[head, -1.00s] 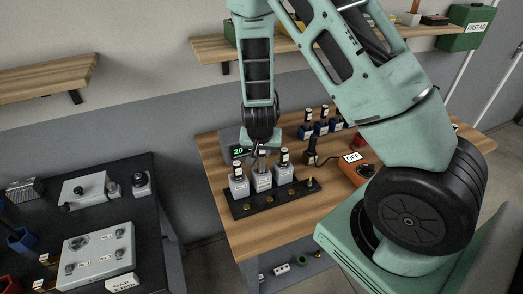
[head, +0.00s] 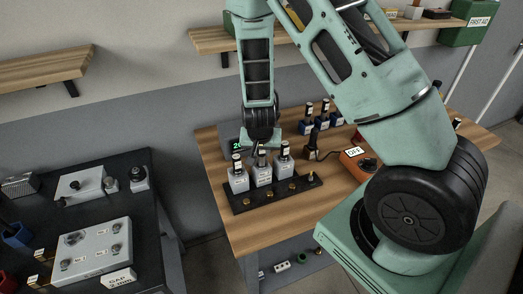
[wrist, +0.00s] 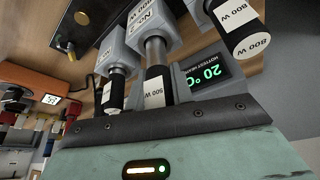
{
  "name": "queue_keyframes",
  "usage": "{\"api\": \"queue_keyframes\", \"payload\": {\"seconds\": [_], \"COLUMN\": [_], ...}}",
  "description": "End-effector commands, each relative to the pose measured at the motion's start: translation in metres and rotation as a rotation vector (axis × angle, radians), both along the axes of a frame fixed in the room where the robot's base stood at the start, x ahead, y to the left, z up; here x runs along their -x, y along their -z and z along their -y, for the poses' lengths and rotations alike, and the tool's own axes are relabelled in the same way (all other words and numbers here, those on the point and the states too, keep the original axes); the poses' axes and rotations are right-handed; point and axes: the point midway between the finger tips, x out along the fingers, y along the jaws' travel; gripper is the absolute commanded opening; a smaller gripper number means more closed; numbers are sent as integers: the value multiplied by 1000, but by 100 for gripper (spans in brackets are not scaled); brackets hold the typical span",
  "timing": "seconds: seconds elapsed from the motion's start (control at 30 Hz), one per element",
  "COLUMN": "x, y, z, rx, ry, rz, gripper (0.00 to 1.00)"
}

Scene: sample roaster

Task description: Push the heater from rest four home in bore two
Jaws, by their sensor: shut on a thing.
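A heater with a black top and a white "500 W" label (wrist: 156,90) stands in the middle grey block (wrist: 152,25) in the wrist view. A length of its silver shaft shows between the label and the block. In the head view this middle block (head: 262,176) stands on a black rail between two similar blocks. My gripper (head: 260,147) is above it, shut on the heater's top.
The neighbouring heaters are close on both sides: an "800 W" one (wrist: 246,38) and another (wrist: 114,88). A display reading 20 °C (wrist: 207,73) stands behind.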

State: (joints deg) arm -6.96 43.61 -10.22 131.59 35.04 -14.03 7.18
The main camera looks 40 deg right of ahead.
Motion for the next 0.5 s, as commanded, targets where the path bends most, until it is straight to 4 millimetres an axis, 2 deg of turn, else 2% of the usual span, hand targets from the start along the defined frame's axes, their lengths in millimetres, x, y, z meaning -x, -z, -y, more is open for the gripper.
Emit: {"api": "queue_keyframes", "payload": {"seconds": [0.5], "x": [0], "y": [16], "z": [0], "rx": [1], "ry": [0], "rz": [1], "gripper": [0]}}
